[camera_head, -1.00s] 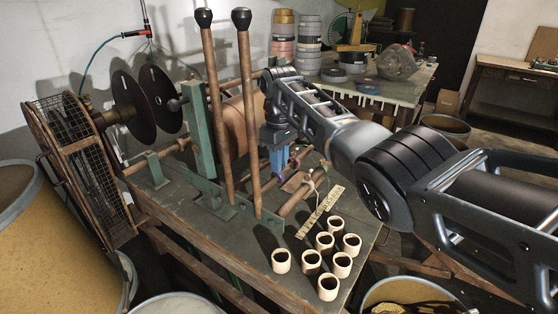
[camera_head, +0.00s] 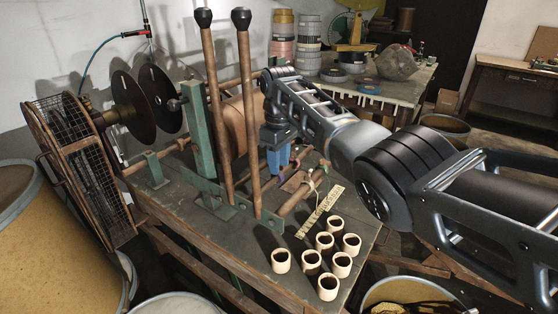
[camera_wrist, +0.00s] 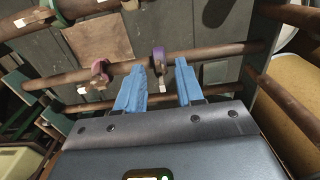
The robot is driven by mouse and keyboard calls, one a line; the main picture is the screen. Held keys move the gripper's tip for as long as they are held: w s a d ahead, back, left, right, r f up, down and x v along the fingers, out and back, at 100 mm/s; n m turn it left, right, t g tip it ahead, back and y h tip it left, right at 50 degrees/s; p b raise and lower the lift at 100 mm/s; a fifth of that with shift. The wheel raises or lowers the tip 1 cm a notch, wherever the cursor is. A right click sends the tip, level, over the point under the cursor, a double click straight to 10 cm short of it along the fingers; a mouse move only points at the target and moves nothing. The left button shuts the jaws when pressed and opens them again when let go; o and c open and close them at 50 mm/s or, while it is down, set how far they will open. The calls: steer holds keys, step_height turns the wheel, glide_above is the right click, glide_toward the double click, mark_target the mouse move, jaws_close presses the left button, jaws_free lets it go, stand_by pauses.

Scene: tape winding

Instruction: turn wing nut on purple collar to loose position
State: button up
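The purple collar (camera_wrist: 159,60) sits around a brown rod in the wrist view. A small pale piece (camera_wrist: 161,86) shows at its lower side; I cannot tell whether it is the wing nut, or which position the nut is in. My gripper (camera_wrist: 160,66) is open, with one blue finger on each side of the collar and gaps between. Nothing is held. In the head view my gripper (camera_head: 278,160) is over the rods on the bench, and the collar is mostly hidden behind the fingers.
A reddish collar (camera_wrist: 99,73) is on the same rod to the left, and a green collar (camera_wrist: 62,10) is farther up-left. Two tall wooden levers (camera_head: 216,100) stand left of my arm. Several cream cups (camera_head: 325,241) and a yellow strip (camera_head: 320,212) lie at the bench's front.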

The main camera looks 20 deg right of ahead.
steer(key=shift+r+b, duration=0.45)
steer(key=shift+r, duration=3.4)
